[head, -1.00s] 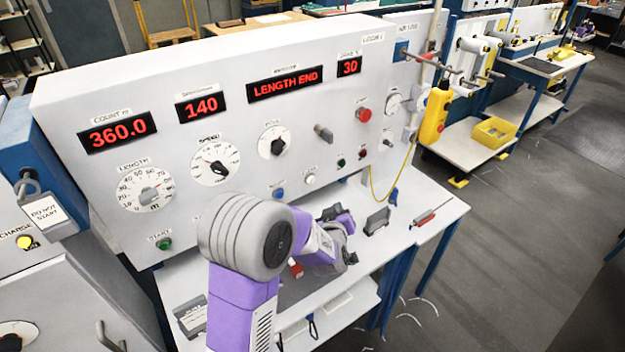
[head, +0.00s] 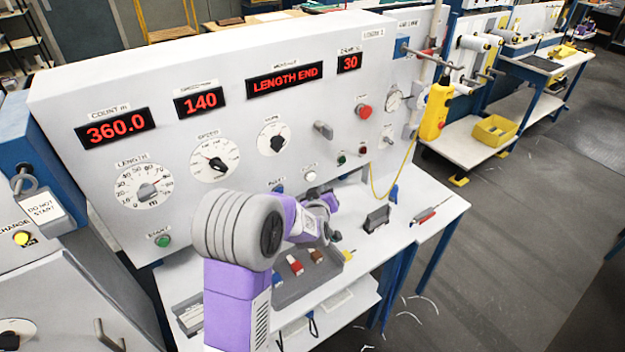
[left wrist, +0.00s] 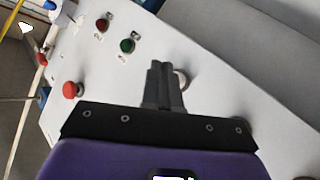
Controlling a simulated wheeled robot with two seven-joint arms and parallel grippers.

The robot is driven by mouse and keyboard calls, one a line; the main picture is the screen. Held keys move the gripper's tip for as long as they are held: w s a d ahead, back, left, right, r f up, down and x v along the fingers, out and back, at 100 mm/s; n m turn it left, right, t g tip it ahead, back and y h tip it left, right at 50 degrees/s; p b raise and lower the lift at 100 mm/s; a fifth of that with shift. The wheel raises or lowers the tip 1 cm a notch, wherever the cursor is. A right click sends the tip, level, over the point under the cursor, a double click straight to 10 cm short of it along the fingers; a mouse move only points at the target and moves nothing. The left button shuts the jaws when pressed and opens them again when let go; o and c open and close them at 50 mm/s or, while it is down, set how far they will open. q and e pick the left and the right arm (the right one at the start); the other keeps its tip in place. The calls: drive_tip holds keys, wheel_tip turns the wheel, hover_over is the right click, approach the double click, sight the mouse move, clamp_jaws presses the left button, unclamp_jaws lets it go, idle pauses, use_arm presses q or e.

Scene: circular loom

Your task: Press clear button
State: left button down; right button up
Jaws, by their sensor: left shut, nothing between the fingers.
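The white control panel (head: 230,120) carries several buttons with labels too small to read, so I cannot tell which says clear. A white button (head: 310,173) and a blue button (head: 277,187) sit low on the panel. My left gripper (head: 318,192) is just below the white button in the head view, partly hidden by my arm. In the left wrist view the gripper (left wrist: 163,72) is shut and empty, pointing at the panel. A pale round button (left wrist: 183,79) shows partly hidden right beside its fingertips; contact cannot be told. My right gripper is out of view.
Nearby are a red mushroom button (head: 364,111), a small green button (head: 341,159), a dark red button (head: 362,149) and a grey lever (head: 323,130). A tray (head: 325,277) with small coloured pieces lies on the table below. The display reads LENGTH END.

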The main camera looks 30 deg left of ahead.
sight(311, 177)
use_arm(q)
drive_tip(key=shift+w+a+b, duration=0.2)
drive_tip(key=shift+a, duration=0.3)
drive_tip(key=shift+w+a+b, duration=0.15)
drive_tip(key=shift+w+a, duration=0.05)
drive_tip(key=shift+a, duration=0.3)
drive_tip(key=shift+a, duration=0.15)
idle(1.3)
drive_tip(key=shift+w+a+b, duration=0.2)
drive_tip(key=shift+a+b, duration=0.05)
drive_tip(key=shift+b, duration=0.1)
drive_tip(key=shift+w+a+b, duration=0.15)
drive_tip(key=shift+a+b, duration=0.15)
drive_tip(key=shift+a, duration=0.15)
idle(0.5)
drive_tip(key=shift+d, duration=0.1)
idle(0.3)
drive_tip(key=shift+s+d, duration=0.35)
drive_tip(key=shift+d, duration=0.35)
